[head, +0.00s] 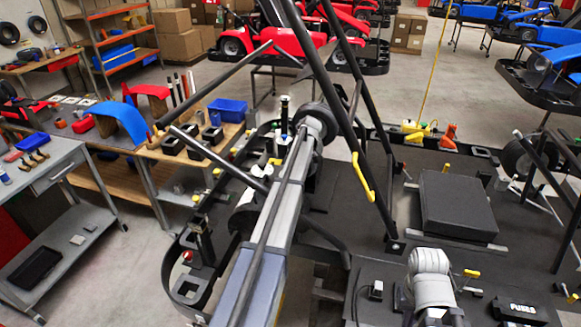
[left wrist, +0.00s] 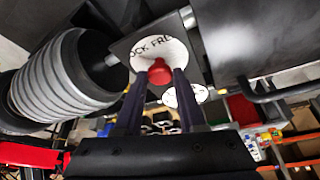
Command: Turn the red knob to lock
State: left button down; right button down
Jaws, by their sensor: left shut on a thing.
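The red knob (left wrist: 159,72) stands out from a round white dial plate (left wrist: 175,50) in the left wrist view. The dial carries dark lettering, of which "OCK FRE" shows; its ends are cut off or hidden. My left gripper (left wrist: 160,76) has its two dark fingers on either side of the knob and is shut on it. I cannot make out a pointer on the knob, so its setting is unclear. In the head view I cannot make out this knob or the left fingertips. My right gripper is in neither view.
A ribbed grey cylinder (left wrist: 62,80) is close to the left of the dial. A dark panel (left wrist: 255,40) is to its right. In the head view, black kart frame tubes (head: 345,100) cross the middle. A workbench (head: 150,150) with parts stands at the left.

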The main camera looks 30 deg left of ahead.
pick_arm(q)
jog(key=c, duration=0.5)
grip_release()
jog(key=shift+r, duration=0.15)
jog(key=p+v, duration=0.7)
jog(key=shift+r, duration=0.3)
jog(key=shift+d+f, duration=0.1)
jog(key=shift+d, duration=0.1)
